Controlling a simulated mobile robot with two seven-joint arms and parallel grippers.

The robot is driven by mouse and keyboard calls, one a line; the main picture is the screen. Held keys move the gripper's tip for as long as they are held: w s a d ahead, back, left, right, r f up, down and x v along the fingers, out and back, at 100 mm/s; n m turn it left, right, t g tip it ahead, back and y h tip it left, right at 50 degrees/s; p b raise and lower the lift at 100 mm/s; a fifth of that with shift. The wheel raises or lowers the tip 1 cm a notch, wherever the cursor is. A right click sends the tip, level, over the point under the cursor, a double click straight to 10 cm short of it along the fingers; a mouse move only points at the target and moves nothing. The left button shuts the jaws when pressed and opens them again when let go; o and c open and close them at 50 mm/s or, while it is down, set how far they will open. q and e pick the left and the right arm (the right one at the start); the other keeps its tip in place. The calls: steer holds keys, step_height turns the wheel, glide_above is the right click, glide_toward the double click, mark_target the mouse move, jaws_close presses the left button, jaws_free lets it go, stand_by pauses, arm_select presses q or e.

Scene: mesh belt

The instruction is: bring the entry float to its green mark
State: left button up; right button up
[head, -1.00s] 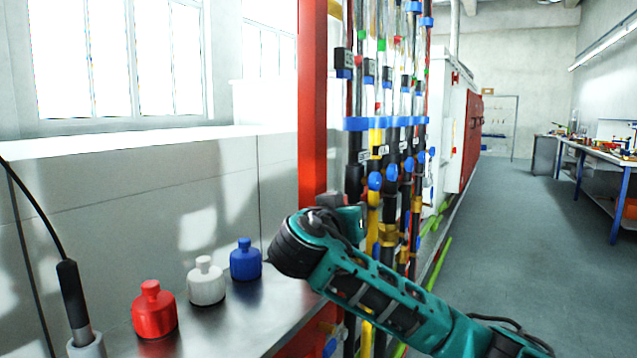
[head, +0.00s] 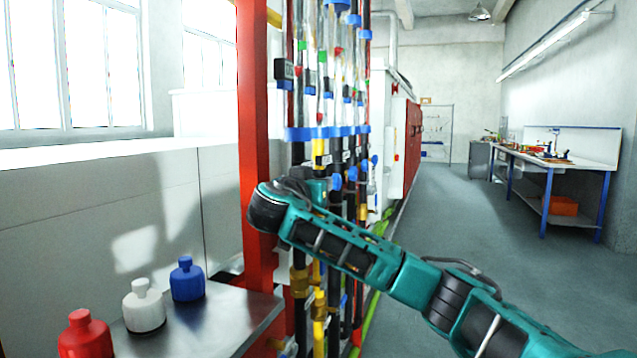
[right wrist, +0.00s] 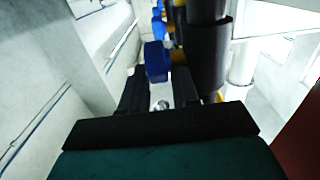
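The upright glass tubes (head: 318,95) stand in a row beside the red post in the head view. Small green marks (head: 322,56) and red pieces (head: 338,51) show on them. I cannot tell which float is the entry float, and the labels are too small to read. Blue valve knobs (head: 337,182) sit below the blue clamp band (head: 322,133). My right gripper is at knob height in front of the row, its fingers mostly hidden by my wrist. In the right wrist view its fingers (right wrist: 160,80) are apart, with a blue knob (right wrist: 156,62) at the tips. My left gripper is not in view.
A red post (head: 252,110) stands left of the tubes. A metal shelf (head: 215,325) holds red (head: 85,337), white (head: 144,306) and blue (head: 187,280) bottles. The floor (head: 450,250) to the right is clear up to a workbench (head: 560,160).

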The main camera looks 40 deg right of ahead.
steer(key=shift+w+d, duration=0.25)
steer(key=shift+d, duration=0.3)
